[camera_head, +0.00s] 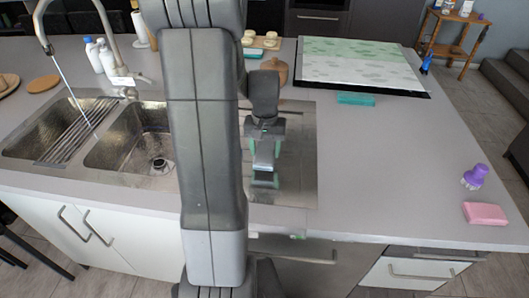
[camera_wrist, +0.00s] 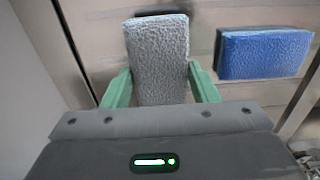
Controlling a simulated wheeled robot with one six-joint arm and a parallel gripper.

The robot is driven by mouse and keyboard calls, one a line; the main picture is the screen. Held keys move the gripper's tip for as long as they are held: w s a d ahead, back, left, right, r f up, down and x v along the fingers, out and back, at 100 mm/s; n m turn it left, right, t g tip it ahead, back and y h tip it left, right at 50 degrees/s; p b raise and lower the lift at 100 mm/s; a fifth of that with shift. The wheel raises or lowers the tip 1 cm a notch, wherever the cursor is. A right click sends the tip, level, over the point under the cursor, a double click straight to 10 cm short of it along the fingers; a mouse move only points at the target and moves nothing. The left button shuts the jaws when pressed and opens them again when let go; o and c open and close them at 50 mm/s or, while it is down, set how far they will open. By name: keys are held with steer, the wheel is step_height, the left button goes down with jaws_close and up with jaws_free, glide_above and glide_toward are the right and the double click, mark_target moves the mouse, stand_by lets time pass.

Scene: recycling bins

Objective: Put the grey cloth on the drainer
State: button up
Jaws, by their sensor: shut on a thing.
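My gripper (camera_head: 264,166) shows in the head view in front of the metal surface right of the sink. In the wrist view its two green fingers (camera_wrist: 161,85) are shut on the grey cloth (camera_wrist: 158,55), one finger on each side. The cloth is textured, flat and roughly rectangular, and stands out beyond the fingertips. In the head view a small pale patch shows at the fingers, too small to tell clearly. A drainer of parallel dark rods (camera_head: 78,132) lies across the left sink basin, to the left of my arm.
A blue cloth (camera_wrist: 265,53) is right of the grey one in the wrist view. The right sink basin (camera_head: 132,140) has a drain. A tap (camera_head: 104,30) and white bottles (camera_head: 97,55) stand behind. A pink block (camera_head: 485,213) and purple brush (camera_head: 475,176) are at right.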

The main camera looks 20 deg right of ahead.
mark_target(265, 150)
steer(key=shift+f, duration=1.05)
steer(key=shift+f, duration=0.15)
steer(key=o, duration=0.9)
step_height(265, 150, up, 12)
steer(key=shift+r, duration=0.15)
